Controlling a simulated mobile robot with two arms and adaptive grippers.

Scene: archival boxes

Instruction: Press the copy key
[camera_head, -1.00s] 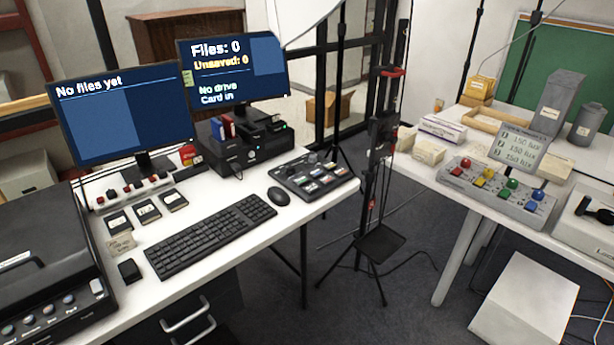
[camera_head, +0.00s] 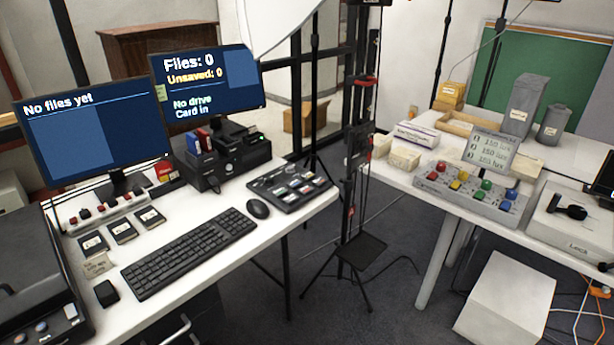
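No key that I can read as "copy" shows; labels are too small. A black key panel (camera_head: 290,186) with several lit or pale keys lies at the right end of the white desk. A black keyboard (camera_head: 190,254) lies in front of the monitors, with a mouse (camera_head: 258,209) beside it. The left monitor (camera_head: 92,130) reads "No files yet". The right monitor (camera_head: 208,85) reads "Files: 0, Unsaved: 0, No drive, Card in". A black card reader box (camera_head: 228,163) with colored items on top stands below the right monitor. Neither of my grippers is in view.
A grey console with colored buttons (camera_head: 470,196) and a lux display (camera_head: 491,151) stands on the right table. A black stand (camera_head: 360,245) rises from the floor between the tables. A white box (camera_head: 505,297) sits on the floor at right. A dark scanner-like machine fills the lower left.

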